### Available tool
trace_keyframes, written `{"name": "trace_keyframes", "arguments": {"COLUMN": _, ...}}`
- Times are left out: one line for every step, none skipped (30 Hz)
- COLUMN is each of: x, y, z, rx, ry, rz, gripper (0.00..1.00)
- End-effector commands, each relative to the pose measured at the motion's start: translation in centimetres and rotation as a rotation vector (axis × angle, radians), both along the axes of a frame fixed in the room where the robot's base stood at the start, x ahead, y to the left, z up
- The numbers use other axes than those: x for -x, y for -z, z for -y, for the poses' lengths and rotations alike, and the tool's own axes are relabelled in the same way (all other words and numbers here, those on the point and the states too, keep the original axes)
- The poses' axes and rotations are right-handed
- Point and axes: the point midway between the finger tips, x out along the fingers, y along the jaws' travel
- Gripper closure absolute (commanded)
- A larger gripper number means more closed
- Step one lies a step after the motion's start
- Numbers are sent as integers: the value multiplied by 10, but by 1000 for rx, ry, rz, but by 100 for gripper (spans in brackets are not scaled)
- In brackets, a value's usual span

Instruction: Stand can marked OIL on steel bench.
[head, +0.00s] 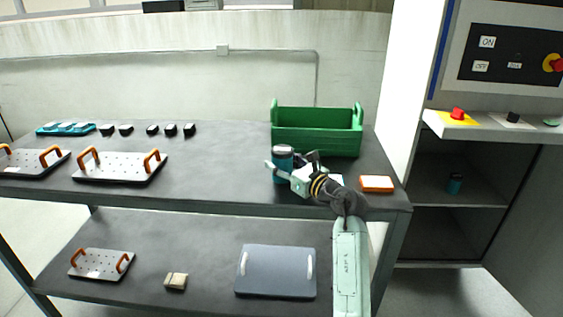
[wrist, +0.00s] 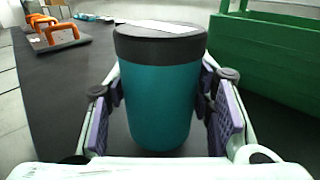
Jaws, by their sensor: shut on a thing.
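A teal can with a dark top (head: 283,166) is at the dark-topped bench (head: 225,165), in front of the green crate. It also shows upright in the wrist view (wrist: 160,100), between the purple-padded fingers. My gripper (head: 285,174) is shut on this can from the front right. No OIL marking shows on the side I see. I cannot tell whether the can's base touches the bench top.
A green crate (head: 318,140) stands close behind the held can. An orange-and-white box (head: 376,184) lies to its right. Plates with orange handles (head: 120,167), small black blocks (head: 153,129) and a teal tray (head: 66,129) lie to the left. The bench middle is clear.

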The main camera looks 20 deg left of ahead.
Motion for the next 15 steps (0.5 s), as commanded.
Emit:
{"name": "trace_keyframes", "arguments": {"x": 0, "y": 2, "z": 0, "rx": -3, "ry": 0, "rz": 1, "gripper": 88}}
{"name": "trace_keyframes", "arguments": {"x": 0, "y": 4, "z": 0, "rx": -3, "ry": 0, "rz": 1, "gripper": 88}}
{"name": "trace_keyframes", "arguments": {"x": 0, "y": 6, "z": 0, "rx": -2, "ry": 0, "rz": 2, "gripper": 88}}
{"name": "trace_keyframes", "arguments": {"x": 0, "y": 7, "z": 0, "rx": -2, "ry": 0, "rz": 3, "gripper": 88}}
{"name": "trace_keyframes", "arguments": {"x": 0, "y": 7, "z": 0, "rx": -2, "ry": 0, "rz": 5, "gripper": 88}}
{"name": "trace_keyframes", "arguments": {"x": 0, "y": 7, "z": 0, "rx": -2, "ry": 0, "rz": 5, "gripper": 88}}
{"name": "trace_keyframes", "arguments": {"x": 0, "y": 7, "z": 0, "rx": -2, "ry": 0, "rz": 5, "gripper": 88}}
{"name": "trace_keyframes", "arguments": {"x": 0, "y": 7, "z": 0, "rx": -2, "ry": 0, "rz": 5, "gripper": 88}}
{"name": "trace_keyframes", "arguments": {"x": 0, "y": 7, "z": 0, "rx": -2, "ry": 0, "rz": 5, "gripper": 88}}
{"name": "trace_keyframes", "arguments": {"x": 0, "y": 7, "z": 0, "rx": -2, "ry": 0, "rz": 5, "gripper": 88}}
{"name": "trace_keyframes", "arguments": {"x": 0, "y": 8, "z": 0, "rx": -1, "ry": 0, "rz": 5, "gripper": 88}}
{"name": "trace_keyframes", "arguments": {"x": 0, "y": 9, "z": 0, "rx": -1, "ry": 0, "rz": 5, "gripper": 88}}
{"name": "trace_keyframes", "arguments": {"x": 0, "y": 11, "z": 0, "rx": -1, "ry": 0, "rz": 5, "gripper": 88}}
{"name": "trace_keyframes", "arguments": {"x": 0, "y": 12, "z": 0, "rx": -1, "ry": 0, "rz": 5, "gripper": 88}}
{"name": "trace_keyframes", "arguments": {"x": 0, "y": 11, "z": 0, "rx": 0, "ry": -1, "rz": 4, "gripper": 50}}
